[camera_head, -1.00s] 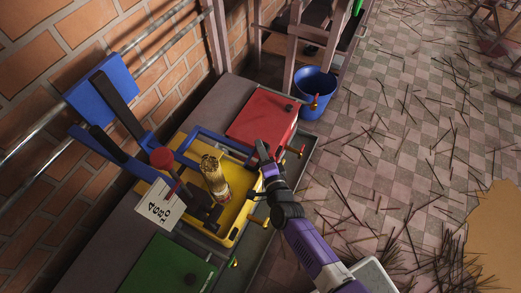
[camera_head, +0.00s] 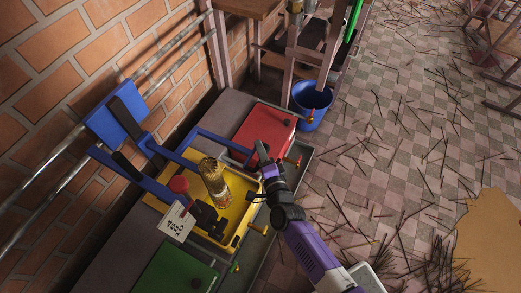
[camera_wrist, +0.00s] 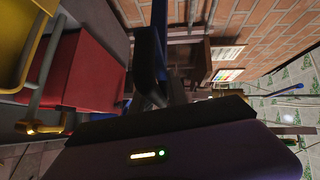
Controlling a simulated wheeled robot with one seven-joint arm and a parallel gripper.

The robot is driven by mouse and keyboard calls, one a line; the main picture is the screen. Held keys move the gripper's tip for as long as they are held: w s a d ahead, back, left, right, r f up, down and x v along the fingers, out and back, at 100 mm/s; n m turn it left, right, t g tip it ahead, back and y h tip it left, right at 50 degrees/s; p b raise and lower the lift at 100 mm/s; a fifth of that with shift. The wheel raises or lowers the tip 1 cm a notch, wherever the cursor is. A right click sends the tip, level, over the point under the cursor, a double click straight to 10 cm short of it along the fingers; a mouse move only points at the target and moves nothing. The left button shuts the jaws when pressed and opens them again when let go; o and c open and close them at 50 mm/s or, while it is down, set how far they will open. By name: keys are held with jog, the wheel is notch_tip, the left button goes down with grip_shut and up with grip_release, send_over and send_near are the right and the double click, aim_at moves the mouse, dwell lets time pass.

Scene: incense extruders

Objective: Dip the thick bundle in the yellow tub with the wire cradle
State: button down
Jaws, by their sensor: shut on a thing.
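The yellow tub (camera_head: 236,238) is open beside the wall, and its near edge also shows in the wrist view (camera_wrist: 10,50). The thick bundle (camera_head: 213,180) stands a little tilted inside the tub outline, with a dark top and paler lower part. How deep its lower end sits is unclear. The wire cradle around it is too small to make out. A blue bar frame (camera_head: 222,140) runs over the tub's far side to my gripper (camera_head: 262,155). My gripper's dark fingers (camera_wrist: 150,65) close around a blue bar (camera_wrist: 158,40) in the wrist view.
A red-lidded tub (camera_head: 262,130) is beyond the yellow one and a green-lidded tub (camera_head: 178,268) is nearer. A blue bucket (camera_head: 312,106) stands past the red tub. A white card (camera_head: 175,222) is at the yellow tub's left. Loose sticks litter the floor.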

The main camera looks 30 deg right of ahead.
jog(key=shift+d+r, duration=0.2)
jog(key=shift+r, duration=0.4)
jog(key=c, duration=1.4)
grip_release()
jog(key=shift+a, duration=0.1)
jog(key=v, duration=0.7)
jog(key=shift+s+p, duration=0.3)
jog(key=shift+s, duration=0.1)
